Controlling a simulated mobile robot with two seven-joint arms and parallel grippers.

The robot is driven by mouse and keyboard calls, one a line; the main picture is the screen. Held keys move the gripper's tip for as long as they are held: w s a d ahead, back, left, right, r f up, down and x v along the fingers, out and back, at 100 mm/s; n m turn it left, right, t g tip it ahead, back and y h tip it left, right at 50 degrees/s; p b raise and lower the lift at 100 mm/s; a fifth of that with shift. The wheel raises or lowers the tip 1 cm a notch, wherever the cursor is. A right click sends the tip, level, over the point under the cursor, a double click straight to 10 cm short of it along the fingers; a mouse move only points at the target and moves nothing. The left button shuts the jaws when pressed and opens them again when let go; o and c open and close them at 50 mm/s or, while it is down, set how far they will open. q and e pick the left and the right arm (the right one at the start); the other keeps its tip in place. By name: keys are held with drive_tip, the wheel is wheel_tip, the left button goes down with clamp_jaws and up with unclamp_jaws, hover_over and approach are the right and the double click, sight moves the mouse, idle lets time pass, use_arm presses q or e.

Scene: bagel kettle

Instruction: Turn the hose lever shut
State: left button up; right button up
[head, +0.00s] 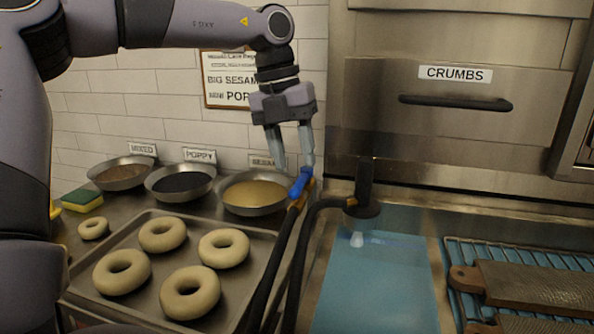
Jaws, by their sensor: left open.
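The blue hose lever (299,184) sits on a brass-orange valve (303,195) at the top of a black hose (277,262), in the middle of the head view. It slants, with its upper end to the right. My left gripper (294,166) points down just above the lever with its fingers apart and nothing held between them. Its right fingertip is at the lever's upper end; I cannot tell whether they touch. A black hose bends over to a dark spout (363,205), with a small whitish patch below it that may be water. My right gripper is not in view.
A basin of blue water (372,290) lies right of the hoses. A tray (258,243) of bagels and several topping bowls stand left, the sesame bowl (254,194) close to the valve. A wire rack (452,285) with boards is at right. The CRUMBS drawer (455,125) is behind.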

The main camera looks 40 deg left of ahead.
sight(298, 180)
use_arm(q)
drive_tip(key=shift+w+d+f, duration=0.1)
drive_tip(key=shift+d+f, duration=0.05)
drive_tip(key=shift+f, duration=0.7)
drive_tip(key=shift+w+d+f, duration=0.1)
drive_tip(key=shift+f, duration=0.75)
clamp_jaws()
